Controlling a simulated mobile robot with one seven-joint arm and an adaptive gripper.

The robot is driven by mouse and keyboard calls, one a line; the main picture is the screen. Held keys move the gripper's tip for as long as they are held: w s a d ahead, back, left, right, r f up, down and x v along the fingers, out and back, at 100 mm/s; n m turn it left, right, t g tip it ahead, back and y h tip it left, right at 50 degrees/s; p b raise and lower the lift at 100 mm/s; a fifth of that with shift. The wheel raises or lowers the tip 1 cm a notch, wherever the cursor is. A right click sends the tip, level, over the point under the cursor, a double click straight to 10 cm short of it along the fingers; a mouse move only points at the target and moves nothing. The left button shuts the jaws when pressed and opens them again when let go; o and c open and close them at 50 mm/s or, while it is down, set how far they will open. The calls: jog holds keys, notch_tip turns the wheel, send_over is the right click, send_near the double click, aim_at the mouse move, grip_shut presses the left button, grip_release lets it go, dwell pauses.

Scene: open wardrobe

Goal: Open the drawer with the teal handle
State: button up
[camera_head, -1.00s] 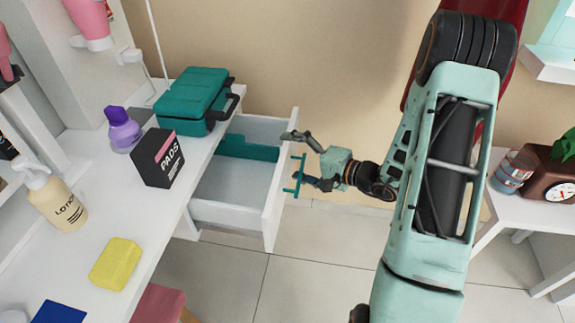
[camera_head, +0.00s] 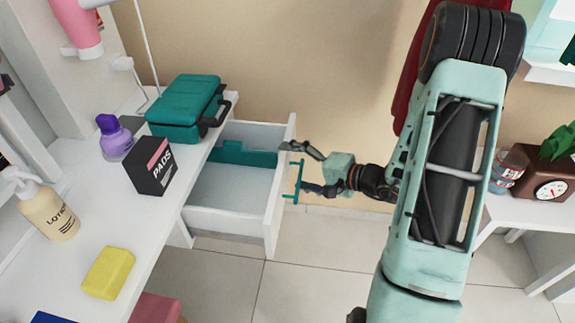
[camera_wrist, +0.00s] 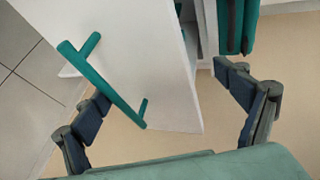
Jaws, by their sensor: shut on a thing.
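The white drawer (camera_head: 235,222) is pulled well out from the white desk, and its inside shows. The teal handle (camera_head: 298,180) is a thin bar on the outside of its front panel; the wrist view shows this bar (camera_wrist: 110,88) whole. My gripper (camera_head: 295,167) is at the drawer front (camera_wrist: 165,75). Its fingers stand wide apart on either side of the panel, closed on it. In the wrist view one finger is on the handle side, partly behind the bar, and the other is by the panel's inner edge. Exact contact is hard to see.
A teal case (camera_head: 188,108), a black pads box (camera_head: 150,163), a purple bottle (camera_head: 115,140), a lotion bottle (camera_head: 48,210) and a yellow sponge (camera_head: 108,272) stand on the desk. A side table (camera_head: 505,222) with a clock (camera_head: 550,185) is at right. The floor before the drawer is clear.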

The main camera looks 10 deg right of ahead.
jog(key=shift+o, duration=0.5)
jog(key=shift+y, duration=0.4)
jog(key=shift+r+b+v, duration=0.2)
jog(key=shift+r+v, duration=0.05)
jog(key=shift+v, duration=1.05)
jog(key=shift+r+b+v, duration=0.15)
jog(key=shift+r+v, duration=0.05)
jog(key=shift+v, duration=1.05)
jog(key=shift+s+r, duration=0.25)
jog(key=shift+s, duration=0.1)
jog(key=shift+c, duration=1.3)
jog(key=shift+s+d, duration=0.2)
jog(key=shift+s, duration=0.1)
jog(key=c, duration=1)
jog(key=shift+s+d, duration=0.15)
jog(key=shift+d, duration=0.15)
jog(key=shift+c, duration=0.5)
jog(key=shift+f+b+v, duration=0.15)
jog(key=shift+b+v, duration=0.05)
jog(key=shift+v, duration=0.5)
jog(key=shift+f+b+v, duration=0.15)
jog(key=shift+v, duration=0.6)
jog(key=shift+d+f+b, duration=0.15)
jog(key=shift+b, duration=0.3)
